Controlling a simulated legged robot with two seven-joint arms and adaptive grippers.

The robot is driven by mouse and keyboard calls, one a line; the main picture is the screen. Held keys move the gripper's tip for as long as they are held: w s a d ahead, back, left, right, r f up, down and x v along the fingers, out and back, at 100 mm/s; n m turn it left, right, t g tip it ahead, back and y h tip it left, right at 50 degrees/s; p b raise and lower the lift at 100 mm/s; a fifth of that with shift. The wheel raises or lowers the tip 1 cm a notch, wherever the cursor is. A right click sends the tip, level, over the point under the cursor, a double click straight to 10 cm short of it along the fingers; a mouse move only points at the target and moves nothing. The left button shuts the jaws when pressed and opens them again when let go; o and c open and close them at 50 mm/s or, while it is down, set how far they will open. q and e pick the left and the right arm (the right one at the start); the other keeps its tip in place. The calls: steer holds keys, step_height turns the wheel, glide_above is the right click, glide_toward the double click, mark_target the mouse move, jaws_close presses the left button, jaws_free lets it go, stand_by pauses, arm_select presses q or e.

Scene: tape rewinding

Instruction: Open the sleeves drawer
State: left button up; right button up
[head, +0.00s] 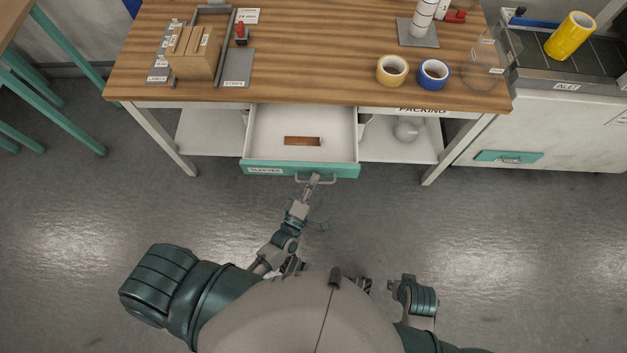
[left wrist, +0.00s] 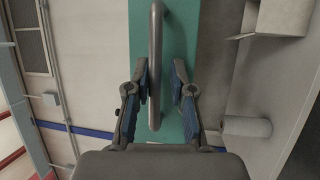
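The sleeves drawer (head: 252,169), with a teal front and a "SLEEVES" label, is pulled out from under the wooden table. Its pale inside shows a small brown block (head: 302,141). The drawer's grey bar handle (head: 316,181) is at the middle of its front. My left gripper (head: 313,180) is at this handle. In the left wrist view the handle (left wrist: 155,50) runs between the two fingers of my left gripper (left wrist: 160,75), with visible gaps beside it, so the fingers look open around it. My right arm is folded near my body, and its fingers cannot be made out.
The tabletop (head: 310,60) holds a yellow tape roll (head: 392,70), a blue tape roll (head: 433,74) and a cardboard stack (head: 194,52). A white cabinet (head: 560,125) stands at right. Table legs flank the drawer. The floor before it is clear.

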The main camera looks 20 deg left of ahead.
arm_select(q)
steer(key=shift+r, duration=0.1)
steer(key=s+a+f, duration=0.1)
steer(key=s+f, duration=0.1)
steer(key=s, duration=0.9)
steer(key=shift+s+a, duration=0.2)
steer(key=shift+s, duration=0.2)
steer(key=shift+f, duration=0.1)
step_height(320, 180, down, 13)
steer(key=d+m+g+h+p, duration=0.15)
steer(key=m+g+p, duration=0.25)
steer(key=m+g, duration=0.6)
steer(key=s+a+f+m+g+y+p, duration=0.3)
steer(key=s+a+f+m+g, duration=0.5)
steer(key=s, duration=0.5)
steer(key=shift+s+a+f+y, duration=0.15)
steer(key=shift+a+f+y, duration=0.2)
steer(key=shift+f, duration=0.3)
arm_select(e)
steer(key=s+f, duration=0.2)
steer(key=f, duration=0.7)
steer(key=s+f, duration=0.1)
steer(key=f, duration=0.8)
steer(key=shift+s+d+f+g, duration=0.15)
steer(key=shift+s+g, duration=0.15)
steer(key=shift+s, duration=0.1)
